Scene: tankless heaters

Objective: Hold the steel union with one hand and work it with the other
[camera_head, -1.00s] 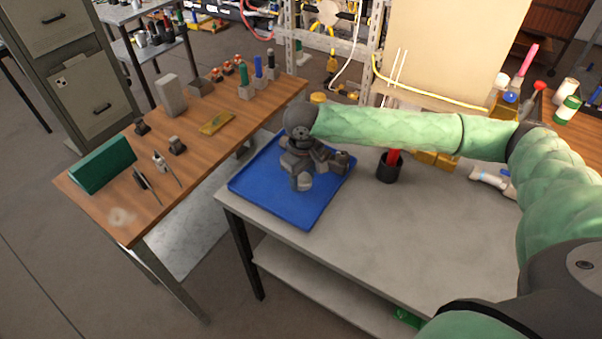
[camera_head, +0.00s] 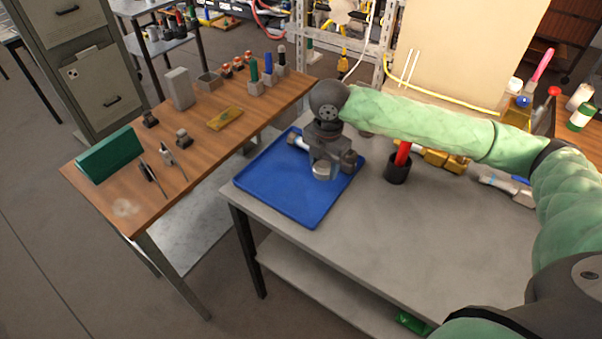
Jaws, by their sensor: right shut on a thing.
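My right gripper (camera_head: 324,165) comes in from the right on a green-sleeved arm. It points down over the blue tray (camera_head: 264,192) and is shut on a short, round silver piece, which looks like the steel union (camera_head: 322,173). Dark gripper parts hide much of the union, so I cannot tell whether it touches the tray. A light metal cylinder (camera_head: 297,140) shows just left of the gripper, over the tray's far part; its other end is hidden. My left gripper is not in view.
A black cup (camera_head: 398,168) with a red-handled tool stands right of the tray. Brass fittings (camera_head: 442,158) and a pale pipe piece (camera_head: 505,187) lie farther right. The grey bench (camera_head: 400,230) is clear in front. A wooden table (camera_head: 205,140) with tools stands left.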

